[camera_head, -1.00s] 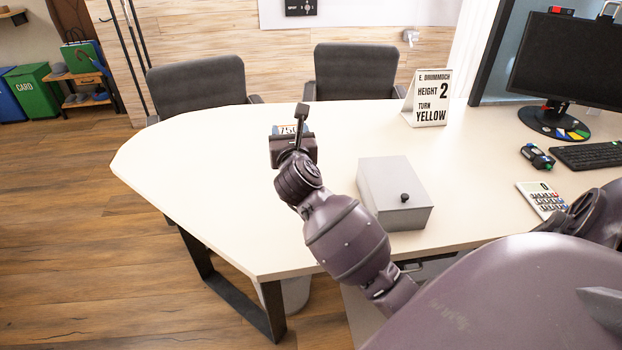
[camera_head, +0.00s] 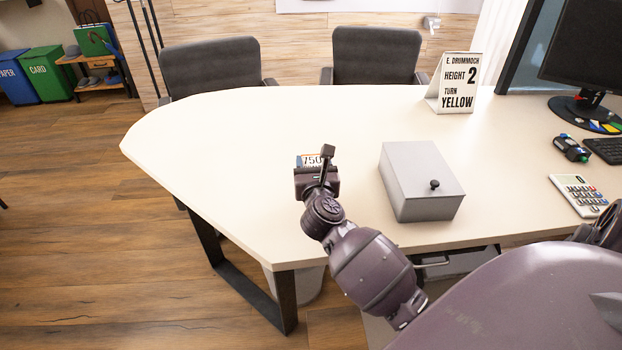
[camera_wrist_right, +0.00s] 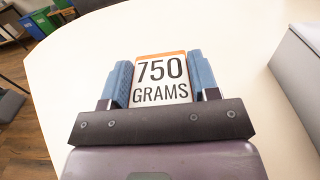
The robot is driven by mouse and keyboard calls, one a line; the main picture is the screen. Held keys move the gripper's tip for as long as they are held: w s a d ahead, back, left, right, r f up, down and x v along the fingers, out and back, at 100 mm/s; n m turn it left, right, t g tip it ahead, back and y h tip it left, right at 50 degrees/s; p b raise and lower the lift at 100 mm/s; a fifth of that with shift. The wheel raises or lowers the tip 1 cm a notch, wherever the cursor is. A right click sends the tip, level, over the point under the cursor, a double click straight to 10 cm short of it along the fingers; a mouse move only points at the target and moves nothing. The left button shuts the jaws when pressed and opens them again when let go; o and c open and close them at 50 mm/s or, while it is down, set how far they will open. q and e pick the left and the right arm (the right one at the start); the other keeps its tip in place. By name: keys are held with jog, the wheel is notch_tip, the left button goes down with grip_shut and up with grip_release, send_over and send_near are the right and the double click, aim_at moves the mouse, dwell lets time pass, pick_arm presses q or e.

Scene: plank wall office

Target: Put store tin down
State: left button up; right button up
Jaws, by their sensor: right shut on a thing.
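The store tin (camera_wrist_right: 162,80) has a white label reading "750 GRAMS" and an orange top edge. My right gripper (camera_wrist_right: 162,82) is shut on it, with one blue finger along each side. In the head view the tin (camera_head: 310,161) shows only in part behind my right gripper (camera_head: 314,165). It is over the left part of the white desk (camera_head: 250,130). I cannot tell whether its base touches the desktop. My left gripper is not in view.
A grey lidded box (camera_head: 420,185) with a black knob stands right of my right gripper. A sign (camera_head: 458,85), a calculator (camera_head: 578,194), and a monitor are farther right. The desktop left of and behind the gripper is clear. Two chairs stand behind the desk.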

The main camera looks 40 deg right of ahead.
jog(key=shift+w+f+b, duration=0.1)
jog(key=shift+f+b, duration=0.5)
jog(key=shift+f, duration=1.4)
jog(key=shift+f, duration=0.15)
jog(key=o, duration=1.4)
jog(key=shift+f, duration=0.1)
jog(key=shift+o, duration=0.2)
